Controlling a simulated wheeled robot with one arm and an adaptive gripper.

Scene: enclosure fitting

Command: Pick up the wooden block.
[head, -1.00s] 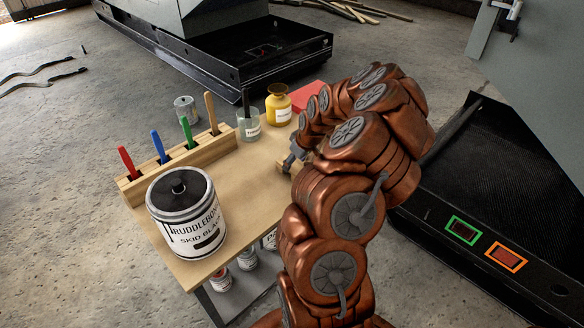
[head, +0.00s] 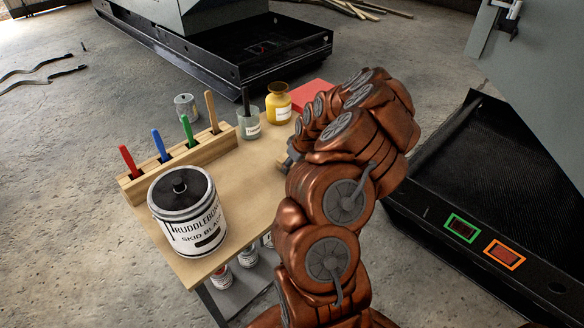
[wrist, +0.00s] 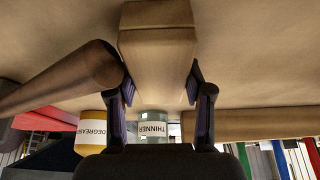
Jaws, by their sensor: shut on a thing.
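The wooden block (wrist: 158,48) is pale brown and sits between the two fingers of my gripper (wrist: 161,82) in the wrist view. The dark finger pads close on its sides. I cannot tell whether the block touches the tabletop (wrist: 255,60) or is just above it. In the head view, my gripper (head: 290,155) is low over the right part of the wooden table (head: 240,180), mostly hidden by my arm. The block is barely visible there.
A brown cylinder (wrist: 60,80) lies close beside the left finger in the wrist view. A thinner jar (head: 249,124), yellow degreaser bottle (head: 278,104) and red object (head: 309,95) stand behind. A tool rack (head: 180,160) and large paint can (head: 187,212) are left.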

